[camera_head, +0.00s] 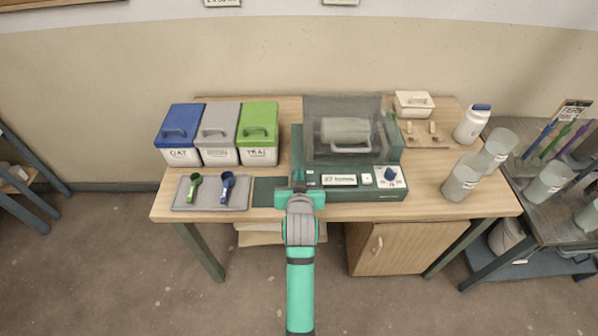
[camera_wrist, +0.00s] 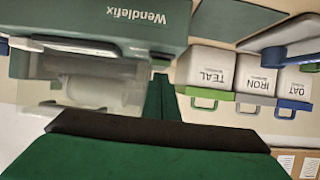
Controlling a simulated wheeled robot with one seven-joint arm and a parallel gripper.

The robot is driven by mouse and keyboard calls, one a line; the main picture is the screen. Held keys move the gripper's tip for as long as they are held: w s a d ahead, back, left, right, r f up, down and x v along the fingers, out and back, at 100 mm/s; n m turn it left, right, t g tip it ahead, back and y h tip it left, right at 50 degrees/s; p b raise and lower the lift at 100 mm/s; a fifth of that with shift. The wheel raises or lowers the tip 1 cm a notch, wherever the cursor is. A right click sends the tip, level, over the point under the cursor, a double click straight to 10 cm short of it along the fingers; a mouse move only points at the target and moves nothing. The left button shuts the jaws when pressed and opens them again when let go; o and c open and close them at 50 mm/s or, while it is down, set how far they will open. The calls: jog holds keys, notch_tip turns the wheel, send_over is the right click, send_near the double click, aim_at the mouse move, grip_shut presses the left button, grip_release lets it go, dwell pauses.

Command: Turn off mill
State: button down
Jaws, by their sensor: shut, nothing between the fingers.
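The mill (camera_head: 348,178) is a green machine on the wooden table. Its clear grey cover (camera_head: 314,118) stands over a pale jar (camera_head: 345,131) lying on its side. The front panel has a blue knob (camera_head: 389,174), a label and a small white button (camera_head: 366,179). My gripper (camera_head: 297,184) is at the front left of the mill, shut and empty; I cannot tell whether it touches the mill. In the wrist view the mill's green side (camera_wrist: 150,25) reads "Wendlefix", with the cover and jar (camera_wrist: 92,90) beside it. The knob and button are not clear in that view.
Blue, grey and green lidded bins (camera_head: 220,150) stand left of the mill. A grey tray (camera_head: 211,194) in front of them holds a green and a blue scoop. Right of the mill are a white box (camera_head: 413,103), a white bottle (camera_head: 472,124) and clear cups (camera_head: 462,178).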

jog(key=shift+d+f, duration=0.1)
jog(key=shift+f, duration=0.2)
jog(key=shift+s+f, duration=0.1)
jog(key=shift+f, duration=0.05)
jog(key=shift+s+f, duration=0.1)
jog(key=shift+f, duration=0.25)
jog(key=shift+r, duration=0.95)
